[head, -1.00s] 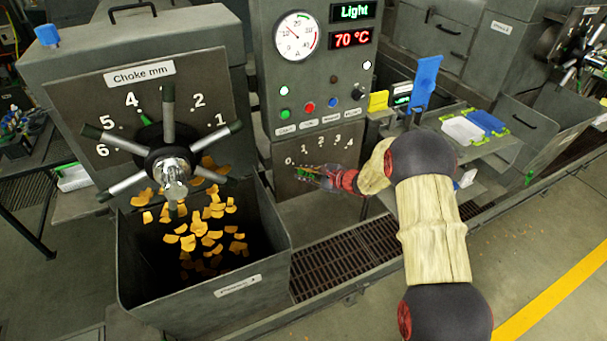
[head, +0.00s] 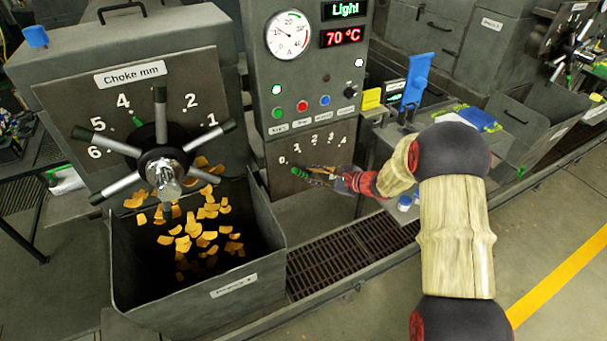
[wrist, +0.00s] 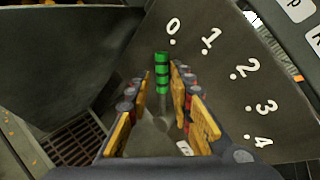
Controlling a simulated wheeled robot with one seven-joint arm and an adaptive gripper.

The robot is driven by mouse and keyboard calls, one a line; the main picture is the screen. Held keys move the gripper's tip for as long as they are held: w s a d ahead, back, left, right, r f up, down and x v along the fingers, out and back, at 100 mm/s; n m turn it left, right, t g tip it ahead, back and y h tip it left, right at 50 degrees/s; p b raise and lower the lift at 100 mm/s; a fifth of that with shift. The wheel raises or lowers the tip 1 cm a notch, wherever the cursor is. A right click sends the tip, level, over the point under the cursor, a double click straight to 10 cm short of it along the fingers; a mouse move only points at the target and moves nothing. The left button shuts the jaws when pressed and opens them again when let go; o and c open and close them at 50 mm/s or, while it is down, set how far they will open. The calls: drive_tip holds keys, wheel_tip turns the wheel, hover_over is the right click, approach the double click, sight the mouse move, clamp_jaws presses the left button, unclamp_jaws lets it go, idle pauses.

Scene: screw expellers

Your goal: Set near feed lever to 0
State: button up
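The near feed lever (wrist: 162,78) has a green grip with dark bands. In the wrist view it stands almost straight up, its tip just below and slightly left of the 0 mark (wrist: 173,27). In the head view its green tip (head: 299,173) points left, near the 0 on the numbered dial plate (head: 325,149). My gripper (wrist: 162,72) has one finger on each side of the lever. Gaps show between the grip and both fingers, so it looks open around the lever. In the head view my gripper (head: 322,175) partly covers the lever's shaft; the pivot is unclear.
A bin (head: 277,232) of orange pieces stands left of the dial plate, under the spoked choke wheel (head: 163,160). Buttons and a knob (head: 349,92) sit above. A yellow block (head: 371,98) and a blue lever (head: 416,78) are to the right. A floor grate (head: 340,262) lies below.

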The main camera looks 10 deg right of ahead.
drive_tip(key=shift+v, duration=1.7)
drive_tip(key=s+a+f+n+g, duration=0.2)
drive_tip(key=s+f+g, duration=0.15)
drive_tip(key=s, duration=0.25)
drive_tip(key=s+a+r+n+g+h, duration=0.15)
drive_tip(key=s+n, duration=0.25)
drive_tip(key=s, duration=0.4)
drive_tip(key=s+r+n+g, duration=0.1)
drive_tip(key=s+n+g, duration=0.2)
drive_tip(key=s, duration=0.5)
drive_tip(key=s+d+r+n+t+h+b, duration=0.1)
drive_tip(key=s+r+n+h, duration=0.3)
drive_tip(key=s+r, duration=0.5)
drive_tip(key=s+d+r+n+t+h+b, duration=0.1)
drive_tip(key=s+d+r+n+t+h, duration=0.1)
drive_tip(key=s+r+n, duration=0.4)
drive_tip(key=s+d+r+h, duration=0.1)
drive_tip(key=s+r, duration=0.2)
drive_tip(key=s, duration=0.3)
drive_tip(key=shift+s+d+r+t+h+b, duration=0.15)
drive_tip(key=shift+d+r+t+h+b, duration=0.15)
drive_tip(key=shift+d+t+h, duration=0.1)
